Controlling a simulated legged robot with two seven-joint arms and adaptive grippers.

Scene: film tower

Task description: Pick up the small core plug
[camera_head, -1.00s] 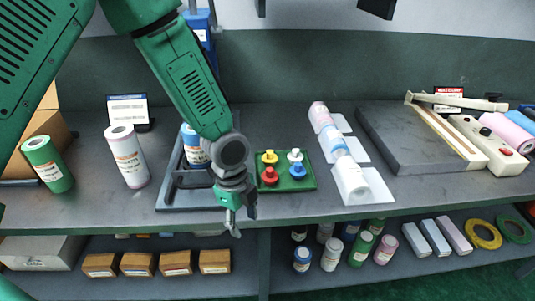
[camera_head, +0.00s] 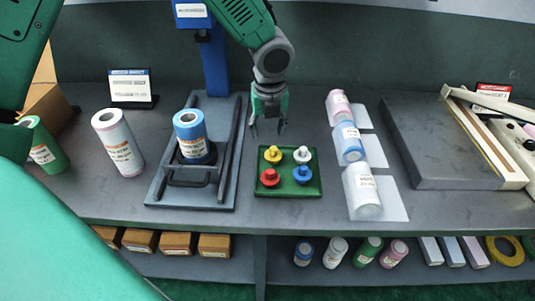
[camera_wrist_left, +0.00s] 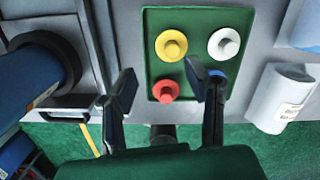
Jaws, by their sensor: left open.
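Four core plugs stand upright on a green tray (camera_head: 287,186): yellow (camera_head: 273,154), white (camera_head: 302,154), red (camera_head: 270,177) and blue (camera_head: 302,174). I cannot tell for sure which one is the small plug. My left gripper (camera_head: 268,128) is open and empty, pointing down just behind and above the tray. In the left wrist view its fingers (camera_wrist_left: 163,84) spread over the tray, with the red plug (camera_wrist_left: 166,91) between them and the blue plug (camera_wrist_left: 218,74) partly hidden by one finger. My right gripper is not in view.
A blue-labelled roll (camera_head: 190,134) stands on a dark stand (camera_head: 188,194) left of the tray. Several rolls lie on white pads to the right, including a white one (camera_head: 362,190). A grey slab (camera_head: 438,145) lies farther right. Bench shows between them.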

